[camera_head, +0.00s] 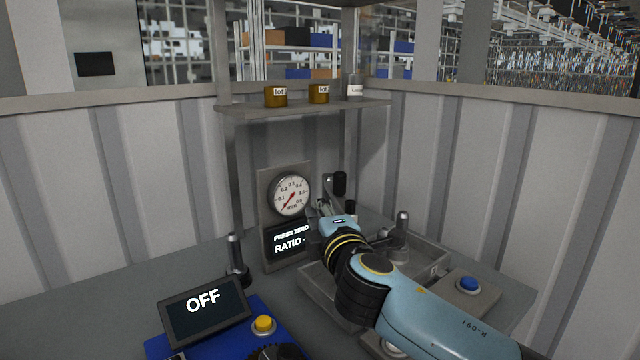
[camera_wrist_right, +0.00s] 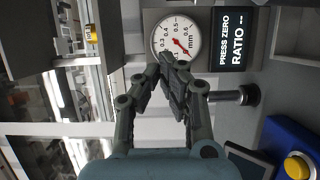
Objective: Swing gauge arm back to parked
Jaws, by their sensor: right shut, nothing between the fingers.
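The white dial gauge (camera_head: 291,195) with a red needle is set in an upright grey panel (camera_head: 265,190) at the back of the bench. A display (camera_head: 287,240) below it reads PRESS ZERO and RATIO. I cannot pick out a separate gauge arm with certainty; a dark knob (camera_head: 340,183) stands right of the dial. My right gripper (camera_head: 322,207) is by the panel's right side, partly hidden by its own wrist. In the right wrist view its fingers (camera_wrist_right: 173,72) are shut and empty, overlapping the dial's lower edge (camera_wrist_right: 177,37). My left gripper is out of view.
A grey tray (camera_head: 318,287) lies under my right arm. An OFF screen (camera_head: 204,309) and yellow button (camera_head: 264,324) are in front. A shelf (camera_head: 300,108) holds jars above.

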